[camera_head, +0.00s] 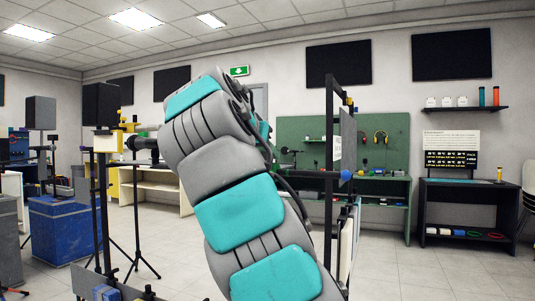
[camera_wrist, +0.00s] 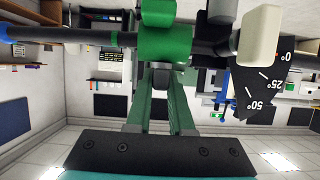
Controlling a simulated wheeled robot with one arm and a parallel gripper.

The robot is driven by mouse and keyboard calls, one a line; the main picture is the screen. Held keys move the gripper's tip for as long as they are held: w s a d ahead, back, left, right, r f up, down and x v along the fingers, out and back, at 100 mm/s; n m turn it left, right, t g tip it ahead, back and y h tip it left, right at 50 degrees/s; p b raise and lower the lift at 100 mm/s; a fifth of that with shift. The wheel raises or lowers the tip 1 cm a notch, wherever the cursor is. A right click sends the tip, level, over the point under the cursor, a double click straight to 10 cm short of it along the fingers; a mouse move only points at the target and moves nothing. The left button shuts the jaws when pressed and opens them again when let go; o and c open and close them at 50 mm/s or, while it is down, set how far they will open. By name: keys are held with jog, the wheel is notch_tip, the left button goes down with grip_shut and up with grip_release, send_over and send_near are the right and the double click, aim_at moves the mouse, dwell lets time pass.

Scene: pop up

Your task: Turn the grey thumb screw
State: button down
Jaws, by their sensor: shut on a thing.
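The grey thumb screw (camera_wrist: 161,76) shows as a small dark grey piece under a green block (camera_wrist: 165,43) on a dark horizontal bar (camera_wrist: 90,38), in the wrist view. My gripper (camera_wrist: 161,84) has two green fingers that reach up from its black base and close around the screw, partly hiding it. A black scale plate (camera_wrist: 268,85) marked 0, 25 and 50 degrees is right of the fingers. In the head view my arm hides the gripper and the screw. The bar's blue end (camera_head: 346,175) shows right of my arm there.
In the head view a tall black post (camera_head: 329,120) stands right of my arm. A black stand (camera_head: 103,200) and a blue crate (camera_head: 66,222) are at left. The floor at right is clear.

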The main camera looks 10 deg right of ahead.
jog(key=shift+s+f+n+y+b, duration=0.1)
jog(key=shift+f+n+y+b, duration=0.2)
jog(key=shift+b, duration=0.35)
jog(key=shift+n+t+y+b, duration=0.5)
jog(key=shift+n+y, duration=0.1)
jog(key=shift+n+t+y+b, duration=0.4)
jog(key=shift+n+y+b, duration=0.3)
jog(key=shift+n+y, duration=0.1)
jog(key=n+y, duration=0.2)
jog(key=y, duration=0.1)
jog(key=shift+r+n+t+b, duration=0.2)
jog(key=shift+n+t+b, duration=0.1)
jog(key=shift+n+b, duration=0.1)
jog(key=n+y, duration=0.1)
jog(key=n+y+p, duration=0.1)
jog(key=n+y, duration=0.2)
jog(key=y, duration=0.1)
jog(key=shift+r+p, duration=0.25)
jog(key=shift+p, duration=0.15)
jog(key=n+g+y+p, duration=0.1)
jog(key=n+y+p, duration=0.1)
jog(key=shift+n+g+y, duration=0.3)
jog(key=shift+y, duration=0.1)
jog(key=shift+n+g+y+p, duration=0.5)
jog(key=shift+n+y+p, duration=0.25)
jog(key=shift+n+y, duration=0.05)
jog(key=shift+f, duration=0.15)
